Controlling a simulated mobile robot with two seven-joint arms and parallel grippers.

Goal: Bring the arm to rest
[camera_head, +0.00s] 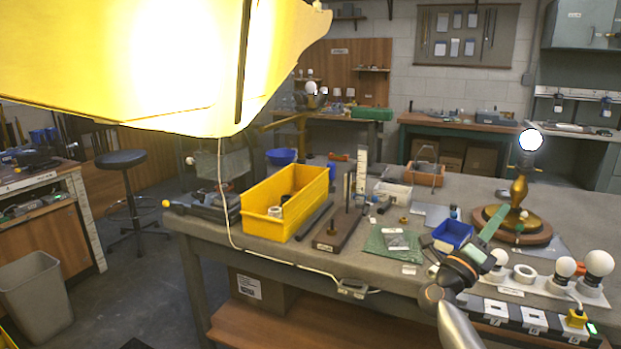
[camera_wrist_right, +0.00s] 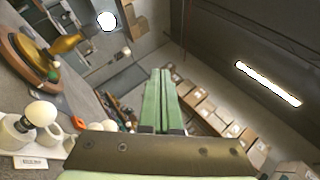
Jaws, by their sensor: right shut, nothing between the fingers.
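My right gripper (camera_head: 496,222) has green fingers and is shut and empty, raised over the right part of the workbench beside the lamp. In the right wrist view its fingers (camera_wrist_right: 158,98) lie together and point up toward the far wall and ceiling. The brass lamp (camera_head: 519,193) stands upright on a round wooden base, with a lit white bulb (camera_head: 530,140) on top. The lamp also shows in the right wrist view (camera_wrist_right: 66,44), with its bulb (camera_wrist_right: 106,21). My left gripper is not in view.
A large glowing yellow panel (camera_head: 285,45) fills the upper left, very near the camera. The bench holds a yellow bin (camera_head: 270,205), a blue bin (camera_head: 453,235), a green mat (camera_head: 385,245), spare bulbs (camera_head: 599,263) and a black-and-white strip (camera_head: 510,317) near the front edge.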

